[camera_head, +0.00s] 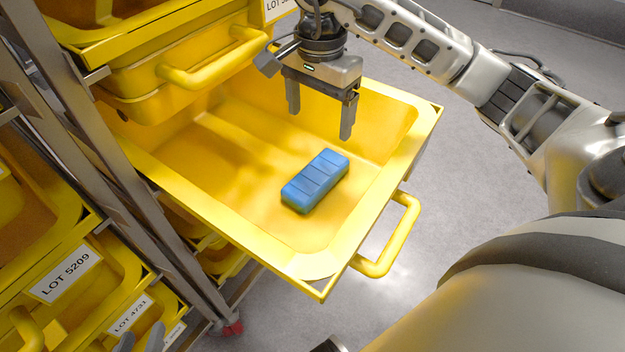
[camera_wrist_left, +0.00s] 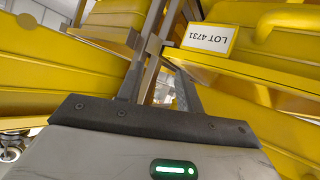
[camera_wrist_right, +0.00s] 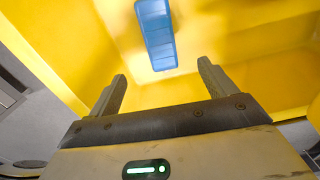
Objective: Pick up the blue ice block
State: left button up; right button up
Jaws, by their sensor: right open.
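The blue ice block (camera_head: 316,181) is a ridged bar lying flat on the floor of the pulled-out yellow drawer (camera_head: 190,222). It also shows in the right wrist view (camera_wrist_right: 156,35), beyond the fingertips. My right gripper (camera_head: 320,122) is over the back part of the drawer, fingers pointing down and apart, with nothing between them. It is behind the block in the head view and does not touch it. My left gripper (camera_head: 147,338) shows only its fingertips at the lower left edge, near lower bins. In the left wrist view its fingers (camera_wrist_left: 158,88) are apart and empty.
A closed yellow drawer with a handle (camera_head: 215,62) sits just above the open one. The open drawer's handle (camera_head: 391,240) sticks out at its front. A metal rack post (camera_head: 110,170) and labelled bins (camera_head: 65,274) stand at left. Grey floor is clear at right.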

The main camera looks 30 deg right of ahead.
send_over(317, 173)
notch_tip(317, 173, down, 8)
jog(key=shift+d+f+b, duration=0.1)
jog(key=shift+b, duration=0.35)
jog(key=shift+f, duration=0.45)
notch_tip(317, 173, down, 4)
jog(key=shift+r+b, duration=0.15)
jog(key=shift+b, duration=0.15)
jog(key=shift+f, duration=0.55)
pick_arm(q)
jog(key=f, duration=0.2)
jog(key=f+g, duration=0.1)
jog(key=shift+w+d+f, duration=0.3)
jog(key=shift+d+f, duration=0.1)
pick_arm(e)
jog(key=shift+c, duration=1.2)
jog(key=shift+r, duration=0.1)
jog(key=c, duration=1)
